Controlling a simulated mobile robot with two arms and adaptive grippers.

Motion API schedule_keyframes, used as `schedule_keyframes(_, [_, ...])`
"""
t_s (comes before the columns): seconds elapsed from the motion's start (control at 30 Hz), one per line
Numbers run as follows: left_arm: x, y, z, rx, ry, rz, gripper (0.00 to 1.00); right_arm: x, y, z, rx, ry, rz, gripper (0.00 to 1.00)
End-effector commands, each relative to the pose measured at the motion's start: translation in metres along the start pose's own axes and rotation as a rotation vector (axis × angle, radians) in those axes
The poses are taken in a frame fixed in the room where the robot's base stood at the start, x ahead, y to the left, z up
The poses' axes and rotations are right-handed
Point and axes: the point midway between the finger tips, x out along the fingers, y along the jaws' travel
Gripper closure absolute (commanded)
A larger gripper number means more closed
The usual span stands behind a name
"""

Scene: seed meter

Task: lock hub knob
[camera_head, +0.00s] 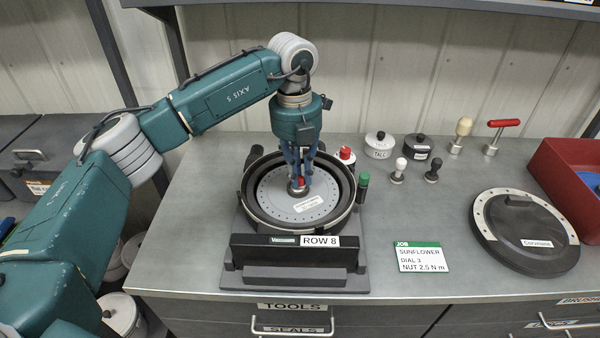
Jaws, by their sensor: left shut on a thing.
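The seed meter (244,218) stands on the bench, an open black round housing on a base marked ROW 8. A grey seed disc (270,205) with a ring of small holes lies inside it. My left gripper (300,180) points straight down over the middle of the disc. Its blue fingers are shut on the hub knob (298,188) at the centre. My right gripper is not in view.
A green-capped post (363,181) and a red-and-white knob (346,155) stand close at the meter's right. Several knobs and handles, a black round cover (527,240), a job card (419,257) and a red bin (560,160) lie further right. The bench front is clear.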

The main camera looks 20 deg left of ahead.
Motion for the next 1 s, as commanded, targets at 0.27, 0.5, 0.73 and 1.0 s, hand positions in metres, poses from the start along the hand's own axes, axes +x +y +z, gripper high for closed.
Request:
schedule_keyframes(0.27, [-0.001, 0.000, 0.000, -0.001, -0.001, 0.000, 0.66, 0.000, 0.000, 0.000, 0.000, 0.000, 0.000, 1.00])
schedule_keyframes(0.5, [-0.007, 0.000, 0.000, -0.001, -0.001, 0.000, 0.66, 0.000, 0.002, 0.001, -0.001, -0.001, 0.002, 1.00])
schedule_keyframes(0.73, [-0.050, -0.001, 0.001, 0.000, -0.005, -0.001, 0.66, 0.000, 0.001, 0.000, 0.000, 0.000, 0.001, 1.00])
schedule_keyframes(1.0, [-0.102, -0.001, 0.000, 0.000, -0.004, -0.001, 0.66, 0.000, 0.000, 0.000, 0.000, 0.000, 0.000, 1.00])
